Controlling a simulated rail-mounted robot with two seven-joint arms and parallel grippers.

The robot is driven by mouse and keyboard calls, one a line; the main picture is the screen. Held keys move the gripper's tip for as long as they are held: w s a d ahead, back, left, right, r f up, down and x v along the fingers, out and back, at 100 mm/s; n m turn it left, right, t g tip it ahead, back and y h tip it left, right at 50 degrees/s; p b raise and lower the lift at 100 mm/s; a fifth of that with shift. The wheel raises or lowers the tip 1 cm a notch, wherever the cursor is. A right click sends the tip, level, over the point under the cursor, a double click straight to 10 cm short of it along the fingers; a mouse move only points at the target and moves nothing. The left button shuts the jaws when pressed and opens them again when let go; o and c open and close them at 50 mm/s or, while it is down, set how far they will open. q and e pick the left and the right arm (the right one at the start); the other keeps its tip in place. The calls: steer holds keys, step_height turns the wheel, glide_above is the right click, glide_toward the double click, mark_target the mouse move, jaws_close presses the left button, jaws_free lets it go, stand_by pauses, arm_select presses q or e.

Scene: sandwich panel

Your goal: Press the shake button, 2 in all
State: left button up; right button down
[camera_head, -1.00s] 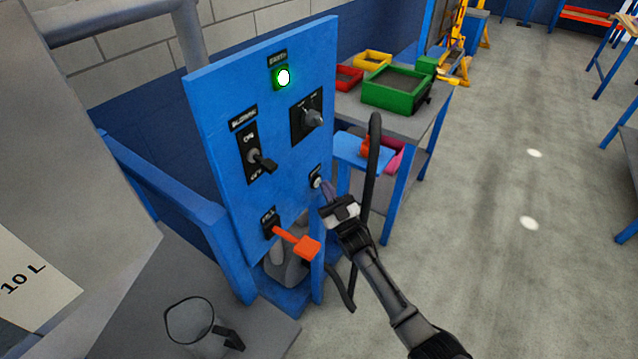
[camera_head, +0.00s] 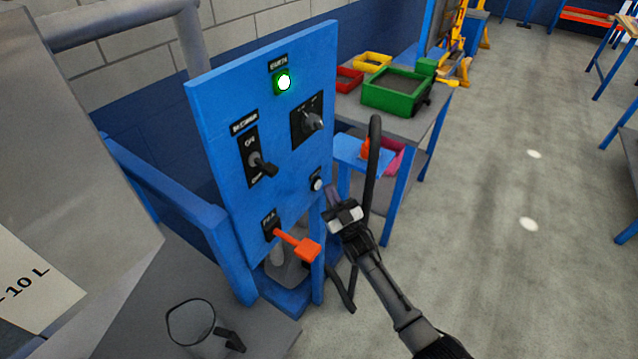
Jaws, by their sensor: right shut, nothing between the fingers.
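The shake button looks to be the small pale round button (camera_head: 317,185) at the lower right of the blue panel (camera_head: 222,105); its label is too small to read. My right gripper (camera_head: 332,193) is shut and empty, just right of the button. Its fingertips are apart from the button, with a small gap between. A green lamp (camera_head: 283,82) glows at the top of the panel. My left gripper is not in view.
The panel also bears an ON/OFF toggle switch (camera_head: 262,164), a rotary knob (camera_head: 313,121) and an orange-handled lever (camera_head: 305,249). Behind stands a table with a green tray (camera_head: 398,108). Open floor lies to the right.

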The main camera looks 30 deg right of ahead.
steer(key=shift+s+d, duration=0.1)
steer(key=shift+s, duration=0.05)
steer(key=s+p, duration=0.1)
steer(key=s+d, duration=0.1)
steer(key=s, duration=0.1)
steer(key=s+d+p, duration=0.1)
steer(key=shift+s+p, duration=0.3)
stand_by(0.3)
stand_by(1.9)
stand_by(0.6)
